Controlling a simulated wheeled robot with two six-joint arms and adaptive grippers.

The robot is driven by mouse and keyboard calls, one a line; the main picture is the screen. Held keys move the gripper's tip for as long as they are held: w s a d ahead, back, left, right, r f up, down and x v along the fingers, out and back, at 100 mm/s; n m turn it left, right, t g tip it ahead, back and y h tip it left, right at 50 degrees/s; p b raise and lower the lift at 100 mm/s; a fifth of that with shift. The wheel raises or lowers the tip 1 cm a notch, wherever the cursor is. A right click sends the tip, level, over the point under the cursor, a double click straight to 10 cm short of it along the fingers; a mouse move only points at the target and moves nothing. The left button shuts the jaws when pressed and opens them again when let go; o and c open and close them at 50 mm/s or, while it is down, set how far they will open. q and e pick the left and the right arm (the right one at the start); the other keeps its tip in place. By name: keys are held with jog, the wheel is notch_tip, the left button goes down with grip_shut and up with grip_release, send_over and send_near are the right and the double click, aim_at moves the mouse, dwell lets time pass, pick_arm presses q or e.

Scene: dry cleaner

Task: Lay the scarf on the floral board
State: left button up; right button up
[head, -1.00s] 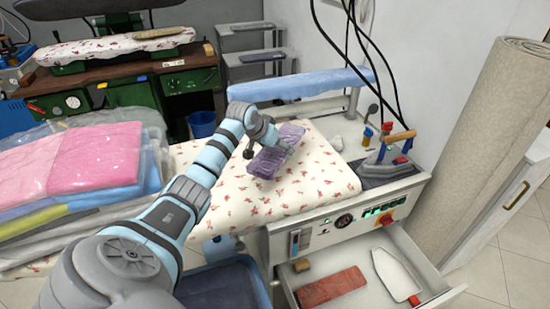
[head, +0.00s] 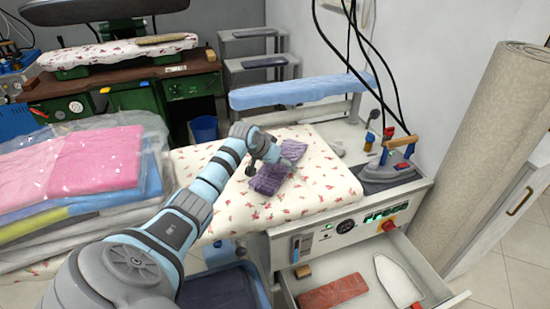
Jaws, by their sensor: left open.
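The purple scarf (head: 267,182) lies folded on the floral board (head: 320,185), a cream padded surface with small red flowers. My right gripper is not in view.
An iron (head: 390,163) stands on a rest right of the board, with hanging cables above. A blue padded arm (head: 300,90) extends behind. Bagged folded laundry (head: 80,185) is on the left.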

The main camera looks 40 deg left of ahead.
pick_arm(q)
jog(key=p+v, duration=0.2)
jog(key=v, duration=0.9)
jog(key=shift+s+r, duration=0.25)
jog(key=shift+r, duration=0.05)
